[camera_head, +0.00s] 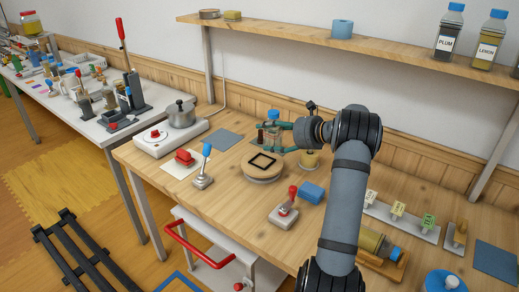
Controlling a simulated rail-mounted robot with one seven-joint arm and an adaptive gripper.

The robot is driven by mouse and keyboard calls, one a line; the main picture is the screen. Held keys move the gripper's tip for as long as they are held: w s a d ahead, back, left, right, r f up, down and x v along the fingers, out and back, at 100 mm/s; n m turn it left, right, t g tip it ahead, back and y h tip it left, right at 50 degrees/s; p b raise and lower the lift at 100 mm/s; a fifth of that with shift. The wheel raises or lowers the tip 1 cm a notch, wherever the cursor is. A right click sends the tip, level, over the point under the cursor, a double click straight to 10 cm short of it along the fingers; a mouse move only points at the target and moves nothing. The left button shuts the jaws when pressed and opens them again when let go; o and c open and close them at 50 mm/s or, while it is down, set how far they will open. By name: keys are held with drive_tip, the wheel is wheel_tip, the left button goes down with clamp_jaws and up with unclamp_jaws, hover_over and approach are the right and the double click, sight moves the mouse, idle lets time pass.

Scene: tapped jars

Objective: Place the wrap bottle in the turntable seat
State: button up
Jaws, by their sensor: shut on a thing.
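My gripper (264,127), with teal fingers, is shut on a clear bottle (273,132) with a blue cap. I take it for the wrap bottle; its label cannot be made out. It looks upright, just behind the turntable; the fingers partly hide it, and I cannot tell whether its base touches the table. The turntable (264,175) is a round wooden disc with a black square frame (262,162) on top, its seat, which looks empty.
A blue-capped bottle (374,242) lies in a wooden cradle. A pot (181,115) stands left.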

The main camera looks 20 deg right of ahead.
drive_tip(key=w+a+f, duration=0.1)
drive_tip(key=f, duration=0.3)
drive_tip(key=w+a+f, duration=0.1)
drive_tip(key=f, duration=0.1)
drive_tip(key=shift+w+a+f, duration=0.1)
drive_tip(key=shift+w+a, duration=0.2)
drive_tip(key=shift+a, duration=0.05)
drive_tip(key=o, duration=1.1)
drive_tip(key=shift+s, duration=0.1)
drive_tip(key=b+v, duration=0.1)
drive_tip(key=v, duration=1.1)
